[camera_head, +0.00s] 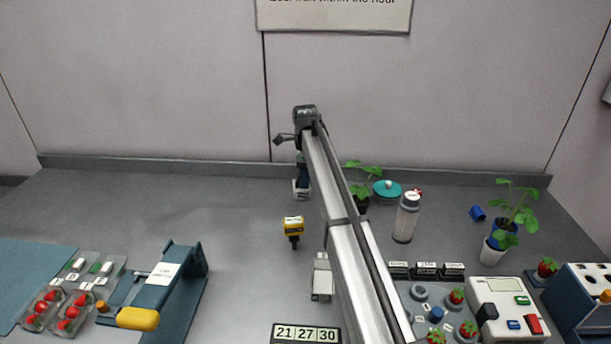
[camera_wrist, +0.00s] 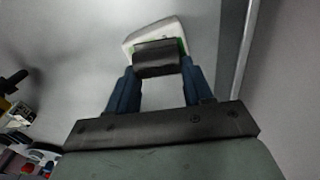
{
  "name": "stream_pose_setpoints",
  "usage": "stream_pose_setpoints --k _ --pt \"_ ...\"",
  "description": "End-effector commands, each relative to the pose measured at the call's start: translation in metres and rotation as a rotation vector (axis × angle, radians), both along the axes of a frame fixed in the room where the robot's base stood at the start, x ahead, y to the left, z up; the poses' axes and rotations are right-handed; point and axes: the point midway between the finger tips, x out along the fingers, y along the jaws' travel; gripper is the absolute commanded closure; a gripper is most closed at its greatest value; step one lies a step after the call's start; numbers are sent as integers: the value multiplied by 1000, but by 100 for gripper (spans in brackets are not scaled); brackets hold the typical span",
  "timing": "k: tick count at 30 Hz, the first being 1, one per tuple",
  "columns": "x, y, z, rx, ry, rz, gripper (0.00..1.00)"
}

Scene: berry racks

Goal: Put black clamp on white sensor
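In the wrist view, a black block that looks like the black clamp (camera_wrist: 158,60) sits between my gripper's (camera_wrist: 158,66) two blue fingertips, which appear to touch its sides. A white piece with green edges (camera_wrist: 148,32), which may be the white sensor, lies right beyond the block; I cannot tell whether they are joined. In the head view, my gripper (camera_head: 302,179) is at the back middle of the bench, with a white piece (camera_head: 301,191) at its tip. My arm hides part of the bench to its right.
A yellow-topped tool (camera_head: 293,228) and a white box (camera_head: 321,278) stand in front of my gripper. A bottle (camera_head: 406,218), teal dish (camera_head: 387,190) and potted plants are on the right. A blue press (camera_head: 180,280) and berry trays are on the left. The back left bench is clear.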

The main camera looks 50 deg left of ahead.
Motion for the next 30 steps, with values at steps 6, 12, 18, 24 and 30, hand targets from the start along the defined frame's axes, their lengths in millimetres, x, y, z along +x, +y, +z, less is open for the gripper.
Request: stream_pose_setpoints --k 6,12,18,24,30 --pt "0 0 0 -1 1 0 27" --pt "0 0 0 -1 1 0 27" --pt "0 0 10 0 0 0 27" --pt "1 1 43 1 -1 0 27" --pt "1 1 80 1 -1 0 27"
